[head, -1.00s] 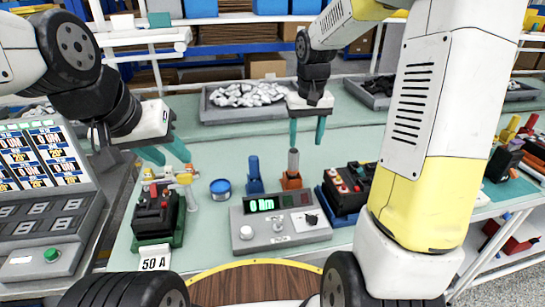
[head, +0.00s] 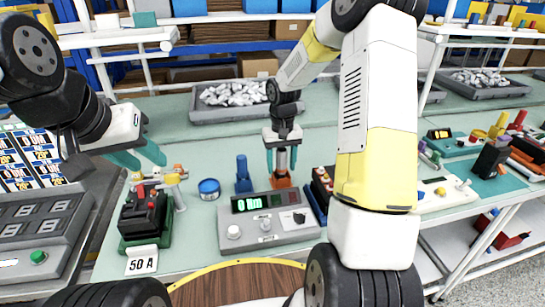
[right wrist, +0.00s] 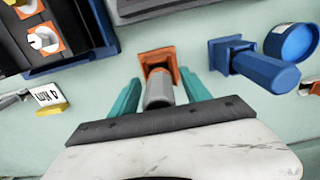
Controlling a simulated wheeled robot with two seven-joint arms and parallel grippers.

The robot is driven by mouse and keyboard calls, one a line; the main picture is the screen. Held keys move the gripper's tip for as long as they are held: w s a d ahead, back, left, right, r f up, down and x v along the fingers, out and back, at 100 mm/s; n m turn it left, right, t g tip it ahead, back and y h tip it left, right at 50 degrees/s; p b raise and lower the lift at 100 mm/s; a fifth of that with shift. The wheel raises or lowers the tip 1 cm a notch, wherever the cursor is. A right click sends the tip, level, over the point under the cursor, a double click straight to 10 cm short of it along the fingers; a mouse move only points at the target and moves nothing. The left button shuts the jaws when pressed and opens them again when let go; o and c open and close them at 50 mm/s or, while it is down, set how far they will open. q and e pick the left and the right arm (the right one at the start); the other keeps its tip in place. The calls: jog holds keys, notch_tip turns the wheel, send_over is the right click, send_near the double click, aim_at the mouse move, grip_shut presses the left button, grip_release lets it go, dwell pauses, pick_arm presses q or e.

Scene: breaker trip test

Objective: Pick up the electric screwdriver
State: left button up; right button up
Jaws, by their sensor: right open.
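A grey upright tool (head: 282,159), which looks like the electric screwdriver, stands in an orange square holder (head: 281,181) behind the tester box. My right gripper (head: 281,165) is open, with one teal finger on each side of the grey tool. The right wrist view shows the grey tool (right wrist: 159,92) between the open fingers (right wrist: 158,98), with the orange holder (right wrist: 158,64) beyond. I cannot tell whether a finger touches it. My left gripper (head: 140,156) is open and empty above the left of the bench.
A blue tool (head: 242,172) in a blue holder and a blue round tin (head: 209,189) stand left of the orange holder. The tester box (head: 268,222) with a green display is in front. A breaker (head: 145,212) marked 50 A is at left. A grey parts tray (head: 200,112) is behind.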

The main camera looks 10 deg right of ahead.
grip_shut()
dwell(0.3)
